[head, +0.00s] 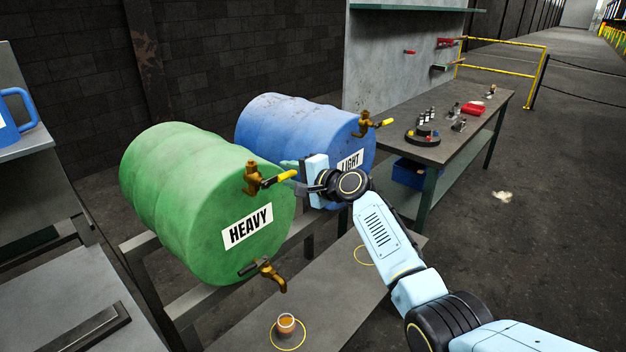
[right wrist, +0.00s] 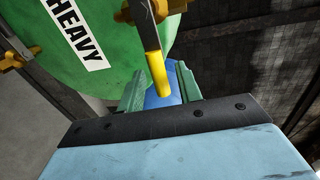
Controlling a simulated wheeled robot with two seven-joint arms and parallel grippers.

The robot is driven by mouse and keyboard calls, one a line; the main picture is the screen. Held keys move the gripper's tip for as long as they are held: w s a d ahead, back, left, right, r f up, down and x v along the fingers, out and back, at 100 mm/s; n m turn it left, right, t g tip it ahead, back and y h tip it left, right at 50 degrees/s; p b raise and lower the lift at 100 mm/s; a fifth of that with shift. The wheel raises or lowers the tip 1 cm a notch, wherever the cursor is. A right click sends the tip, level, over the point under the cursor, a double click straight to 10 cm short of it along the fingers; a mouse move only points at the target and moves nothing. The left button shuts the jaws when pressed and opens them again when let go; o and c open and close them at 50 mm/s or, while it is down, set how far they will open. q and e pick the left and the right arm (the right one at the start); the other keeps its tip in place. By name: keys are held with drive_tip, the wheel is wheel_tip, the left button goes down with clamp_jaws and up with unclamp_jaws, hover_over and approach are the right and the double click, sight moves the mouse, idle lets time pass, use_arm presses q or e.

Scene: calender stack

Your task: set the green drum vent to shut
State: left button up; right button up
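The green drum (head: 170,190) lies on its side on a rack, its end marked HEAVY facing front. Its brass vent valve (head: 252,178) sits high on that end. The vent's yellow-tipped handle (head: 284,177) sticks out to the right, roughly level; the yellow tip also shows in the right wrist view (right wrist: 157,73). My right gripper (right wrist: 160,88) is open, its two green fingers on either side of the yellow tip, with visible gaps. Whether a finger touches it I cannot tell. My left gripper is out of view.
A lower brass tap (head: 266,272) is on the green drum, above an amber cup (head: 286,323). A workbench (head: 450,150) is at the back right.

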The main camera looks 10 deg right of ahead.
drive_tip(key=v, duration=1.2)
drive_tip(key=shift+s+d, duration=0.25)
drive_tip(key=shift+s, duration=0.05)
drive_tip(key=s+d+f+g+h+b, duration=0.1)
drive_tip(key=s+f+h, duration=0.1)
drive_tip(key=f, duration=1.1)
drive_tip(key=s+d+f+g+h+b, duration=0.1)
drive_tip(key=s+d+f+g+h, duration=0.1)
drive_tip(key=f, duration=1.1)
drive_tip(key=s+d+f+n+g+h+b, duration=0.1)
drive_tip(key=s+f+n+g, duration=0.1)
drive_tip(key=s+f, duration=0.7)
drive_tip(key=s+d+f+n+g+h+b, duration=0.15)
drive_tip(key=s+f, duration=0.25)
drive_tip(key=f, duration=0.8)
drive_tip(key=s+f+n+g+h+b, duration=0.25)
drive_tip(key=s+f+n, duration=0.25)
drive_tip(key=s+f, duration=1.3)
drive_tip(key=s+f+n+g+b, duration=0.1)
drive_tip(key=s+f+n, duration=0.1)
drive_tip(key=s, duration=0.9)
drive_tip(key=s+d+f+n+g+b, duration=0.1)
drive_tip(key=s+f+n+g, duration=0.1)
drive_tip(key=s, duration=1)
drive_tip(key=shift+f+n, duration=0.6)
drive_tip(key=shift+n, duration=0.15)
